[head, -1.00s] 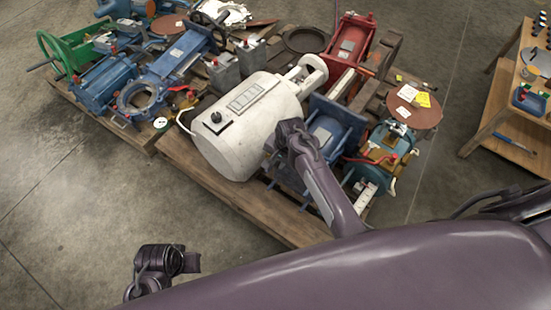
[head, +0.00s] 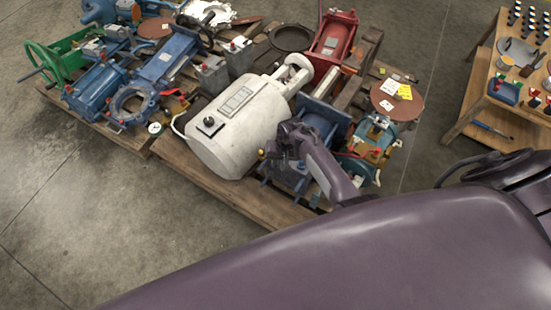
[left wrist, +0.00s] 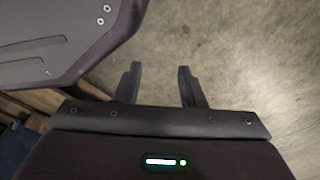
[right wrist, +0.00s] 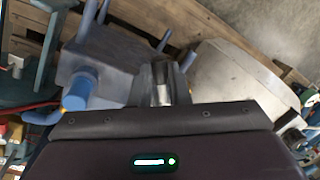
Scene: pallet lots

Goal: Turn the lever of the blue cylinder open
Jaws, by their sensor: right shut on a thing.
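The blue cylinder (head: 318,118) lies on the pallet just right of the white tank, partly hidden behind my right arm. My right gripper (head: 272,158) is at its near left side, beside the white tank. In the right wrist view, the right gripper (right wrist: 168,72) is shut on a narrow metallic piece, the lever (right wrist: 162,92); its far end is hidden. The cylinder's blue body (right wrist: 100,62) and blue rods show left of and behind the fingers. My left gripper (left wrist: 160,82) is open and empty over the bare floor, and is out of the head view.
A red machine (head: 333,38) and a brown disc (head: 397,100) with labels are nearby on the wooden pallet (head: 200,180). A wooden table (head: 465,125) stands at the right. Floor at the left is clear.

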